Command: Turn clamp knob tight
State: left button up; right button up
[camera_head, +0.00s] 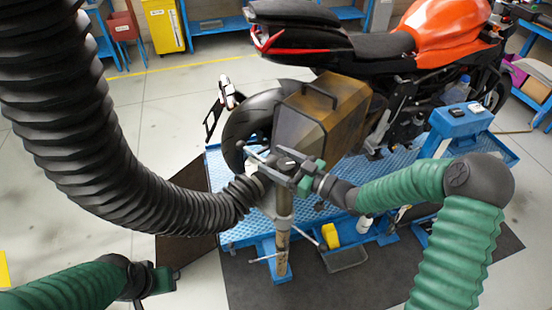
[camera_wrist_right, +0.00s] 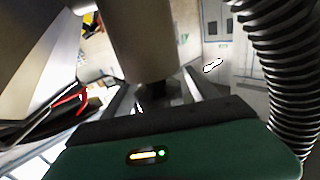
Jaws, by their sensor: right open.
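The clamp (camera_head: 271,161) sits at the top of an upright stand post (camera_head: 283,232), where the black exhaust hose ends, behind the motorcycle. The knob itself is small and partly hidden by my right gripper, so I cannot pick it out clearly. My right gripper (camera_head: 290,166) is open at the clamp, its arm coming in from the right. In the right wrist view, a thick pale cylinder (camera_wrist_right: 145,45) fills the upper middle, in front of the spread fingers (camera_wrist_right: 158,98). I cannot tell whether they touch it. My left gripper (camera_head: 160,281) is low at the left, away from the clamp.
The black hose (camera_head: 95,165) sweeps down from the upper left and also shows at the right of the wrist view (camera_wrist_right: 285,75). The orange and black motorcycle (camera_head: 400,50) stands on a blue lift (camera_head: 235,225). A yellow cabinet (camera_head: 162,25) stands far back.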

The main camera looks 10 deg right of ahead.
jog(key=shift+d, duration=0.2)
jog(key=shift+c, duration=0.5)
jog(key=shift+a, duration=0.15)
jog(key=c, duration=1.3)
jog(key=shift+o, duration=0.2)
